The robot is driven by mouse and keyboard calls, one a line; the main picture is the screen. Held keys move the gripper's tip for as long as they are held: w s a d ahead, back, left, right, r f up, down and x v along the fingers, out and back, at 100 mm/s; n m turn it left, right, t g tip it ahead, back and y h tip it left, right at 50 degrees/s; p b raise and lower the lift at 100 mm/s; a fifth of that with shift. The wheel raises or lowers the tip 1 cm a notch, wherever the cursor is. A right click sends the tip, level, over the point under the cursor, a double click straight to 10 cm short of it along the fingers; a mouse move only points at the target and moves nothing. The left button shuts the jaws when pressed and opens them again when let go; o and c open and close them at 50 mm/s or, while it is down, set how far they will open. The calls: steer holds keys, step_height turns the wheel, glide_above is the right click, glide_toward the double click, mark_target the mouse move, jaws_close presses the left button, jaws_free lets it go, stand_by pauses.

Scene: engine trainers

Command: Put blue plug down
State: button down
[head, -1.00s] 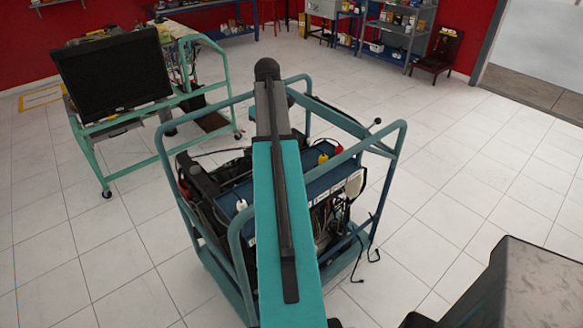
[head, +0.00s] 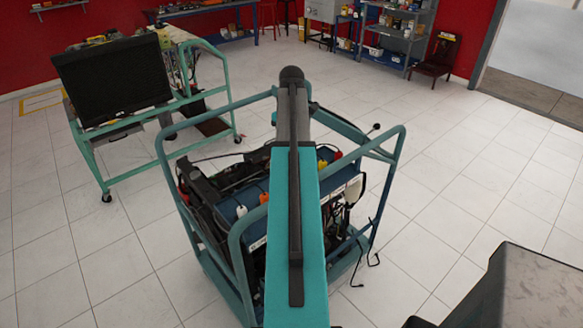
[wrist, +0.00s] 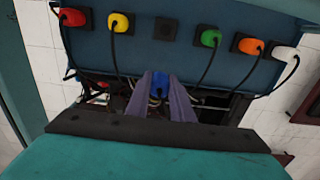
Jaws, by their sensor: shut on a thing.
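The blue plug (wrist: 158,84) is between the fingers of my gripper (wrist: 160,83) in the wrist view. The gripper is shut on it, below the blue panel (wrist: 140,55) that carries a row of sockets. An empty dark socket (wrist: 167,29) sits between the yellow plug (wrist: 119,22) and the green plug (wrist: 210,37), above the held plug in the picture. In the head view, my arm hides the gripper and the blue plug. Whether the plug touches anything beneath it cannot be told.
The panel also holds a red plug (wrist: 73,17), an orange plug (wrist: 249,46) and a white plug (wrist: 284,54) with hanging black cables. A teal tubular frame (head: 392,180) surrounds the engine trainer.

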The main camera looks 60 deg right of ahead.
steer(key=shift+f+p, duration=0.65)
steer(key=shift+f, duration=1.75)
steer(key=shift+f, duration=0.15)
steer(key=shift+f+p, duration=0.7)
steer(key=shift+f, duration=1.05)
steer(key=shift+f, duration=0.15)
steer(key=c, duration=1.6)
jaws_free()
steer(key=shift+o, duration=0.2)
steer(key=shift+r, duration=0.25)
step_height(320, 180, up, 11)
steer(key=b, duration=0.3)
steer(key=shift+f, duration=0.1)
steer(key=shift+r, duration=0.55)
